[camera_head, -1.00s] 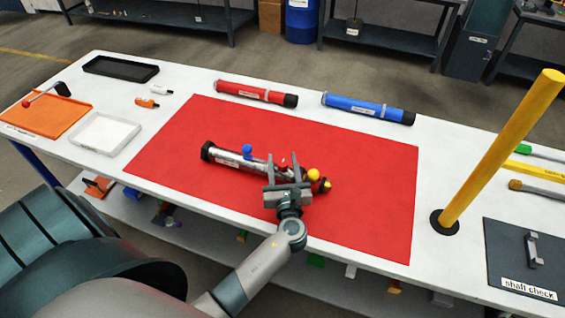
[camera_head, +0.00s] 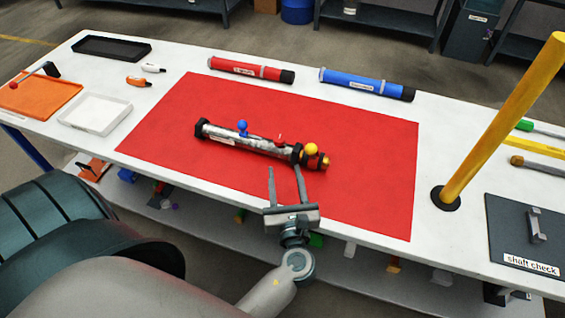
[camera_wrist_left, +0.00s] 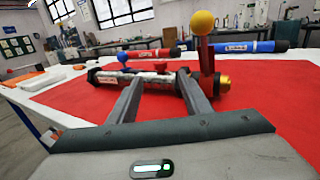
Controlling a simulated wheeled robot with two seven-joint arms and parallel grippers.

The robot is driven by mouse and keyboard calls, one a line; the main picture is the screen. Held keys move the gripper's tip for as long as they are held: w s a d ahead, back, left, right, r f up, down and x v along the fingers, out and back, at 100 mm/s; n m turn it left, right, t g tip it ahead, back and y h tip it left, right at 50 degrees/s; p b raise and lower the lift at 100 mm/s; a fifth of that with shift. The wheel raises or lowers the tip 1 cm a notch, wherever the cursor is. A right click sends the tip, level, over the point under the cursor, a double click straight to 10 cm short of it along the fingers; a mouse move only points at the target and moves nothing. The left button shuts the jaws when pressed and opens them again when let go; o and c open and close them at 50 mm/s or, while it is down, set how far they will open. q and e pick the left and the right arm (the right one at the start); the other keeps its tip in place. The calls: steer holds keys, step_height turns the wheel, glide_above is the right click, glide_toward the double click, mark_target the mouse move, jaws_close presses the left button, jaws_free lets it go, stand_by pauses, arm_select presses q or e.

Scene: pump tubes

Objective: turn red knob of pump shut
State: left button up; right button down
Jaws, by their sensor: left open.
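The pump (camera_head: 228,136) is a silver tube with black ends, lying on the red mat (camera_head: 362,192). A blue ball knob (camera_head: 242,127), a small red knob (camera_head: 279,141) and a yellow ball knob (camera_head: 311,149) stand along it. My left gripper (camera_head: 284,168) is open and empty at the pump's near side, fingers pointing at the red knob's stretch but apart from it. My right gripper is not seen.
A red tube (camera_head: 250,69) and a blue tube (camera_head: 365,83) lie behind the mat. A yellow post (camera_head: 500,125) stands at the right beside a dark shaft check plate (camera_head: 520,235). Trays (camera_head: 95,112) are at the left. The mat around the pump is clear.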

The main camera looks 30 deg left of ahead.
arm_select(q)
steer(key=v, duration=0.2)
steer(key=shift+s+d+f, duration=0.1)
steer(key=shift+s+d, duration=0.1)
steer(key=shift+s, duration=0.05)
steer(key=shift+s+d+b, duration=0.35)
steer(key=shift+s, duration=0.15)
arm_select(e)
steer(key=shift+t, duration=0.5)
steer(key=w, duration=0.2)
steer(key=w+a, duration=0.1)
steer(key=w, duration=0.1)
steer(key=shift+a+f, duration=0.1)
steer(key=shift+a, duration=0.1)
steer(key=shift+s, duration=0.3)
